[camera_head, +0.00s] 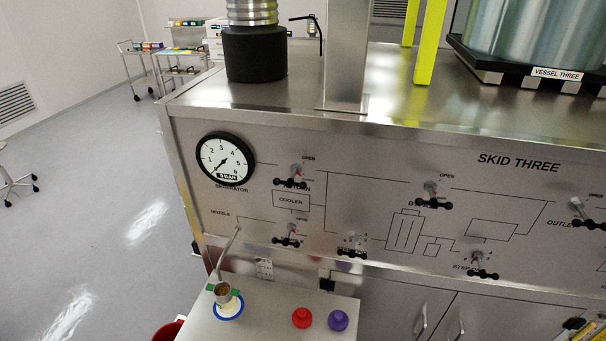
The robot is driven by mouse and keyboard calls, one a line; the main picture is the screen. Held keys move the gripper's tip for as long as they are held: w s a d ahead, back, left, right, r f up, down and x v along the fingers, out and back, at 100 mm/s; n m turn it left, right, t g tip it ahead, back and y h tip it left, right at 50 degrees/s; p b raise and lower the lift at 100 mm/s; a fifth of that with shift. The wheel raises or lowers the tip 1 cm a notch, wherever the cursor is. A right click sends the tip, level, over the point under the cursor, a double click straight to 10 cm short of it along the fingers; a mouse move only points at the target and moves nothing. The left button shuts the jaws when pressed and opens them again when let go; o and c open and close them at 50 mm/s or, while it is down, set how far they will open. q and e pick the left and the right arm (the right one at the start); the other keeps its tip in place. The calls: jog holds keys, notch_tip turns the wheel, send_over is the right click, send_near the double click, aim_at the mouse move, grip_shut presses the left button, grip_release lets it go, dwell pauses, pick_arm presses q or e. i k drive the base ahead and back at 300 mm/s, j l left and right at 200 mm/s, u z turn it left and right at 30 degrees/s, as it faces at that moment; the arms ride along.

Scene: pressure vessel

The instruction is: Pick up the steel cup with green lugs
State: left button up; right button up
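The small steel cup (223,292) with green lugs stands on a light grey shelf below the control panel, at the lower left of the head view. A green lug shows on each side of its rim. It stands within a blue-edged white ring (229,311). A thin grey rod rises from beside the cup up toward the panel; I cannot tell whether it touches the cup. The inside of the cup looks brownish. Neither of my grippers shows in the head view.
The shelf (270,326) also holds a red knob-like object (302,317) and a purple one (338,319) right of the cup. The skid panel (360,200) with a gauge (225,160) and several valve handles rises behind. A red bin (168,330) stands left of the shelf. Open floor lies left.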

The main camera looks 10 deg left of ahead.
aim_at(222, 290)
jog(key=u, duration=1.85)
